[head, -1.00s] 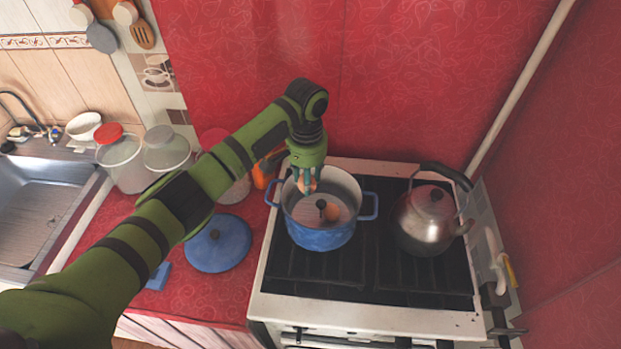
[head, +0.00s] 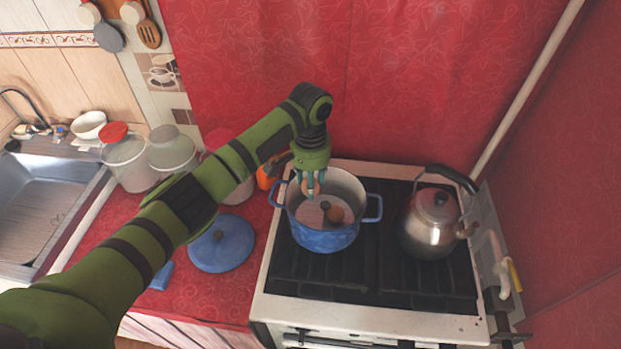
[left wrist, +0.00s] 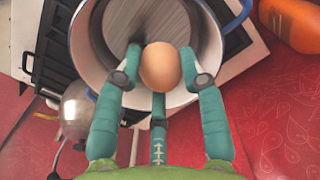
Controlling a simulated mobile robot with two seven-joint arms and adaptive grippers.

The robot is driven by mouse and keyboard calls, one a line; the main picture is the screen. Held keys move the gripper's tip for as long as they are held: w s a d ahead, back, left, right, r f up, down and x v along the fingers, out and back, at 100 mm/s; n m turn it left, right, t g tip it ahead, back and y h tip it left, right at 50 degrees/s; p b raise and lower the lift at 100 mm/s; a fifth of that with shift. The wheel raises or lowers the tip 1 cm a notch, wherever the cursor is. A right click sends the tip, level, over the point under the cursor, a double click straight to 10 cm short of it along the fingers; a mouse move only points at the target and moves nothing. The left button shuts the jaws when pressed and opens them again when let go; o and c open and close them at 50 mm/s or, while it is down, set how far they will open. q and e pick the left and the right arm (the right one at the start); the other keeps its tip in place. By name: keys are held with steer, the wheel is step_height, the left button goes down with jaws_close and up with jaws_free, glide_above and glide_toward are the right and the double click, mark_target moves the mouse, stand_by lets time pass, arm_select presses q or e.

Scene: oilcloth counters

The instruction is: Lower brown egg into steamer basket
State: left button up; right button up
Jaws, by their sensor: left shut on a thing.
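My left gripper (head: 311,188) is shut on a brown egg, which shows between its teal fingers in the left wrist view (left wrist: 161,67). In the head view the gripper points down over the left part of the blue pot (head: 322,240). The egg is at the pot's opening; its exact height against the rim is hard to tell. My right gripper does not show.
The pot stands on the black stove grate (head: 375,268). A steel kettle (head: 432,228) stands to its right. A blue lid (head: 222,244) lies on the red counter to the left. An orange object (head: 266,175) and glass jars (head: 173,152) stand behind and left.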

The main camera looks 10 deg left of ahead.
arm_select(q)
steer(key=shift+f+b, duration=1.05)
steer(key=shift+f, duration=1.5)
steer(key=shift+f, duration=0.15)
steer(key=shift+f+b, duration=1.35)
steer(key=shift+f, duration=1.1)
steer(key=o, duration=0.8)
